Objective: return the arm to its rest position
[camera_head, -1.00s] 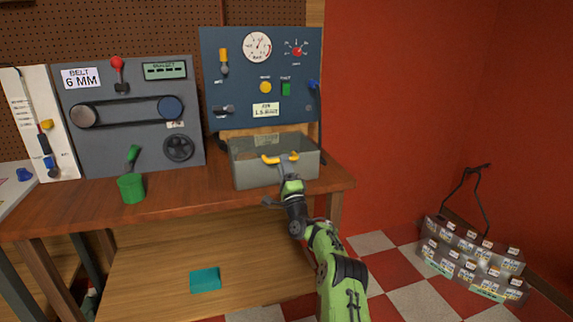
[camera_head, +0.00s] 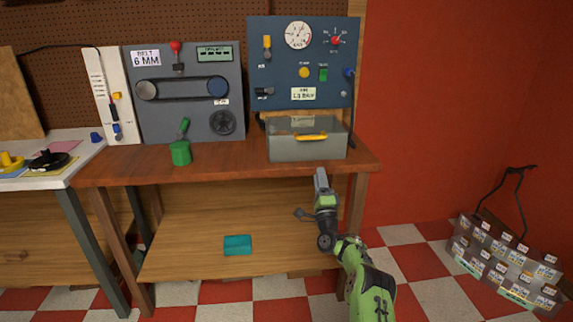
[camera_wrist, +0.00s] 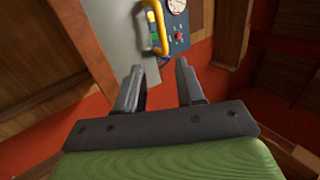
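My green arm reaches up from the bottom of the head view, with my gripper (camera_head: 320,177) in front of the workbench's front edge. It is below and apart from the grey bin (camera_head: 290,150) with the yellow handle (camera_head: 311,136). In the wrist view my gripper (camera_wrist: 160,82) has its two dark fingers spread apart with nothing between them. The yellow handle (camera_wrist: 152,30) also shows there, beyond the fingertips.
The wooden workbench (camera_head: 225,163) carries a green cup (camera_head: 180,153), a grey belt panel (camera_head: 160,115) and a blue gauge panel (camera_head: 270,80). A teal block (camera_head: 237,245) lies on the lower shelf. A rack of labelled boxes (camera_head: 505,262) stands on the floor at right.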

